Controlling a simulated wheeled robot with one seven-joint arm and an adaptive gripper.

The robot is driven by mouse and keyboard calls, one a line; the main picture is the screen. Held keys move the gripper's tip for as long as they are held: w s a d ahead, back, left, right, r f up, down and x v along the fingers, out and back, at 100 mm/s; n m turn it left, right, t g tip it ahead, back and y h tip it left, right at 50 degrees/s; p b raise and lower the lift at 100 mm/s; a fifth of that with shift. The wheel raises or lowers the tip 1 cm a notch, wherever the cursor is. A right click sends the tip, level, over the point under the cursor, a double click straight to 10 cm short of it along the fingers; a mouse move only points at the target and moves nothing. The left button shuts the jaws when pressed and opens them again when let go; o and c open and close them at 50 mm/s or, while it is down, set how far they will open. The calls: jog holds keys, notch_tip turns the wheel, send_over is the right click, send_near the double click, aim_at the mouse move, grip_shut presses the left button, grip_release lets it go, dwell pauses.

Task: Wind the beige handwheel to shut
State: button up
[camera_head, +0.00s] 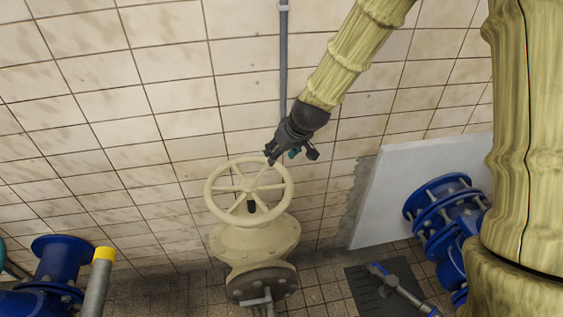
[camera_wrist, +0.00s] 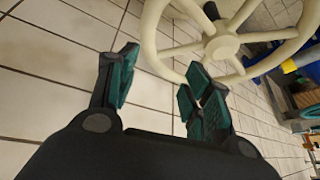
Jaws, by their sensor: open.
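The beige handwheel (camera_head: 248,191) is a spoked ring on top of a beige valve body (camera_head: 255,240) in the middle of the head view. In the wrist view the handwheel (camera_wrist: 222,46) fills the upper right, with its hub and several spokes visible. My gripper (camera_head: 273,158) is at the wheel's upper right rim in the head view, between the wheel and the tiled wall. In the wrist view my gripper (camera_wrist: 158,85) has its two green-padded fingers apart with nothing between them. The right finger overlaps the rim in the picture; whether it touches cannot be told.
A tiled wall (camera_head: 150,110) stands close behind, with a thin grey vertical pipe (camera_head: 283,60). Blue flanged pipes (camera_head: 440,215) are at the right, and another blue pipe (camera_head: 60,260) with a yellow-capped post (camera_head: 104,254) is at the left. A white panel (camera_head: 385,200) leans right of the valve.

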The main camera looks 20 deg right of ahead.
aim_at(281, 166)
jog(key=d+n+g+y+p, duration=0.1)
jog(key=d+n+g+y, duration=0.15)
jog(key=d, duration=0.25)
jog(key=shift+n+h, duration=0.35)
jog(key=shift+w+p+x, duration=0.2)
jog(key=shift+p+x, duration=0.45)
jog(key=shift+x, duration=1.05)
jog(key=shift+w+p+x, duration=0.15)
jog(key=shift+p+x, duration=0.45)
jog(key=shift+x, duration=1.15)
jog(key=shift+w+p+x, duration=0.2)
jog(key=shift+p+x, duration=0.45)
jog(key=shift+x, duration=1.05)
jog(key=shift+a+r, duration=0.1)
jog(key=shift+r, duration=0.1)
grip_shut()
